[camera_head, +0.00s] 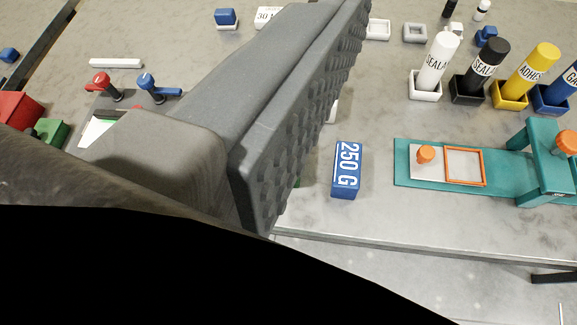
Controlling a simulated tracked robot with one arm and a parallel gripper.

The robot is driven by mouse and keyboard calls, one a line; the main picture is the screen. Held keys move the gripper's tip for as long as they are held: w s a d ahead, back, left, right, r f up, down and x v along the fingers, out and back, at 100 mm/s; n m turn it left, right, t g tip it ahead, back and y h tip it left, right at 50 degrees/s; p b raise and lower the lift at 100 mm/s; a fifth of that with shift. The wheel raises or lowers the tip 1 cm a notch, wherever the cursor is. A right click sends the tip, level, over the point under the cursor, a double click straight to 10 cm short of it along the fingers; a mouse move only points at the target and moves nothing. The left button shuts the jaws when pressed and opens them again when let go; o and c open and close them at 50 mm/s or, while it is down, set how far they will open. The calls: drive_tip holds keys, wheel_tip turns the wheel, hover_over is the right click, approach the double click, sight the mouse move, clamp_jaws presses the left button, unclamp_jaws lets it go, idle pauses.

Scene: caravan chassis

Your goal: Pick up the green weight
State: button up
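My gripper (300,105) fills the middle of the view, with one large dark grey finger and its studded pad showing. A second finger cannot be made out, so its opening cannot be judged.
A teal fixture (405,178) with orange knobs lies at right. Sealant and adhesive bottles (437,60) stand in holders behind it. Red (100,84) and blue (150,83) handled tools and red (18,108) and green (52,133) bins are at left. The bench's front edge (400,246) runs below.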

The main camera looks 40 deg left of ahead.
drive_tip(key=w+a+f+n+y+b, duration=0.1)
drive_tip(key=a+f, duration=0.3)
drive_tip(key=f, duration=0.9)
drive_tip(key=a+f+n+g+y+b, duration=0.1)
drive_tip(key=a+f+b, duration=0.3)
drive_tip(key=f, duration=0.9)
drive_tip(key=w+a+f+n+g+y+b, duration=0.1)
drive_tip(key=a+f+b, duration=0.2)
drive_tip(key=f, duration=1)
drive_tip(key=shift+w+a+f+y, duration=0.1)
drive_tip(key=shift+w+a+y, duration=0.2)
drive_tip(key=shift+a, duration=0.4)
drive_tip(key=shift+a+f, duration=0.1)
drive_tip(key=shift+f, duration=0.05)
drive_tip(key=b+x, duration=0.1)
drive_tip(key=x, duration=0.7)
drive_tip(key=shift+r+b+x, duration=0.15)
drive_tip(key=shift+b+x, duration=0.35)
drive_tip(key=shift+x, duration=0.9)
drive_tip(key=shift+r+b+x, duration=0.15)
drive_tip(key=shift+b+x, duration=0.3)
drive_tip(key=shift+x, duration=0.95)
drive_tip(key=shift+w, duration=0.1)
drive_tip(key=shift+r, duration=0.1)
drive_tip(key=shift+c, duration=0.3)
clamp_jaws()
